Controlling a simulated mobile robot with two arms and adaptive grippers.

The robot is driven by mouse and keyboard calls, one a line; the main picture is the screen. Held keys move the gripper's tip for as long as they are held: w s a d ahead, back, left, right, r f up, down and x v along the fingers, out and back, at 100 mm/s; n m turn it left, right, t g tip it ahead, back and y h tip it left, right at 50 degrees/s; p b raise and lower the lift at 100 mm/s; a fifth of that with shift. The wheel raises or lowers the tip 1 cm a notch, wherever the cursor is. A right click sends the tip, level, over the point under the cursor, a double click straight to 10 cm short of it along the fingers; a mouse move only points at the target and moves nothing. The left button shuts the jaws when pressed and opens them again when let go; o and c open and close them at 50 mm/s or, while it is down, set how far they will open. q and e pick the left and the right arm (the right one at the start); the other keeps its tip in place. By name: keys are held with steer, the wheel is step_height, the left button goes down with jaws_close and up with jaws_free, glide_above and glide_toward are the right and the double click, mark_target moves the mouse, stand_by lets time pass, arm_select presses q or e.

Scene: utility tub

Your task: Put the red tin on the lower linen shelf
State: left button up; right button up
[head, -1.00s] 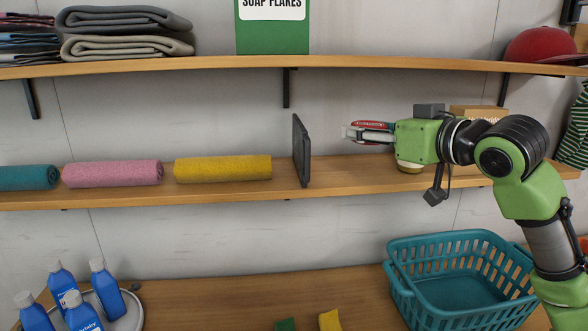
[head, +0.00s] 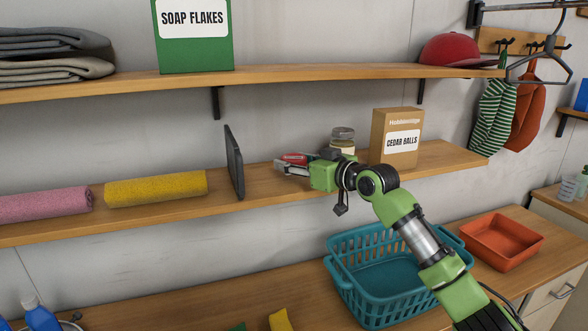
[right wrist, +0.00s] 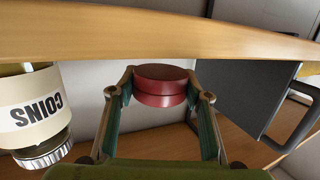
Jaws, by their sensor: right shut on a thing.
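The red tin (head: 296,158) is low and round. It sits between the fingers of my right gripper (head: 290,165), which is shut on it from the right side. The tin is over the lower linen shelf (head: 270,194), right of the dark upright divider (head: 234,162). The right wrist view, which is upside down, shows the tin (right wrist: 160,85) between both fingertips, close to the shelf board (right wrist: 150,35). I cannot tell whether it touches the board. My left gripper is not in view.
Yellow (head: 156,188) and pink (head: 45,203) rolls lie left of the divider. The upper shelf (head: 300,77) is overhead. A teal basket (head: 345,290) stands below.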

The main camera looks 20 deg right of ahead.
mark_target(294, 179)
step_height(294, 179, down, 2)
steer(key=shift+f+p, duration=0.15)
steer(key=shift+p, duration=0.4)
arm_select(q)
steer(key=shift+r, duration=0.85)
arm_select(e)
steer(key=shift+f, duration=0.15)
steer(key=shift+f, duration=0.1)
steer(key=o, duration=1.2)
steer(key=shift+f, duration=0.1)
